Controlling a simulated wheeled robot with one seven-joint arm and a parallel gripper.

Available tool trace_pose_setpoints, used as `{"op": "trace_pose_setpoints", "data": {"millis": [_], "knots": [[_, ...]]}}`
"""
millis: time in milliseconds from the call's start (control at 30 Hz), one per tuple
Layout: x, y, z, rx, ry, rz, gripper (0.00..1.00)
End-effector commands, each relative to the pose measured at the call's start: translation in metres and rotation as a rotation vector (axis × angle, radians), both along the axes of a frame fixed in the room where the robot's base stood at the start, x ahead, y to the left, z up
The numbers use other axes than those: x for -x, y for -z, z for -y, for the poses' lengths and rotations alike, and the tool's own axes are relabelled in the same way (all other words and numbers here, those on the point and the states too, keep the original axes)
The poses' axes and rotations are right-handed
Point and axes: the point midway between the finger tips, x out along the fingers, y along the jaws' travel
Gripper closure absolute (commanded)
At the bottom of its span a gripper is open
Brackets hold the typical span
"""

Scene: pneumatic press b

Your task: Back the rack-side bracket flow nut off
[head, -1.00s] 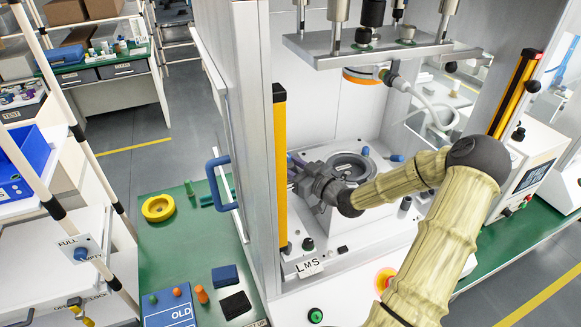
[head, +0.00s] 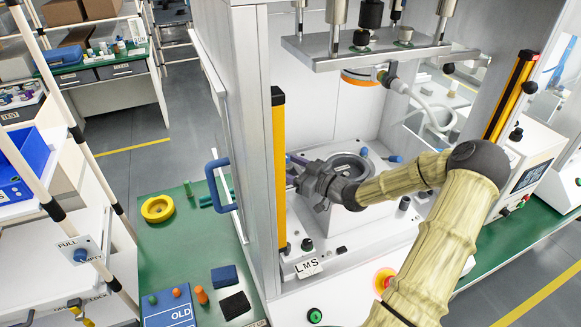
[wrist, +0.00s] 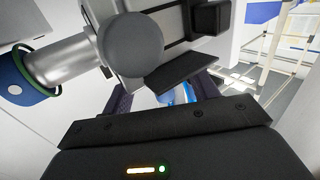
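My gripper (head: 299,180) reaches into the press from the right, low beside the left yellow post, at the left of the round fixture. In the wrist view its two dark fingers (wrist: 165,92) stand apart, with a small blue and white part (wrist: 178,94) between them. A dark plate covers the top of that part, and I cannot tell whether it is the flow nut or whether the fingers touch it. In the head view my gripper and the post hide that spot. A similar blue part (head: 396,159) shows at the fixture's right side.
The grey ring fixture (head: 350,166) stands close behind my gripper. The yellow post (head: 279,170) and blue door handle (head: 219,184) are at the left. The upper plate (head: 370,50) hangs above. A metal cylinder (wrist: 62,62) and round grey knob (wrist: 131,44) sit close in the wrist view.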

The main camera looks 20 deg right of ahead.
Motion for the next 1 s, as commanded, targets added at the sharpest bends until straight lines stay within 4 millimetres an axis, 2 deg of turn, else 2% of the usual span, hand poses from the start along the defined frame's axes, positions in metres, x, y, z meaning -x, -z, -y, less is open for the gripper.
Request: {"op": "trace_pose_setpoints", "data": {"millis": [300,467,1000], "knots": [[0.001,-0.001,0.001,0.001,0.001,0.002,0.41],[0.011,0.001,0.009,0.003,0.003,0.002,0.41],[0.099,0.002,0.063,0.004,0.004,0.001,0.41]]}}
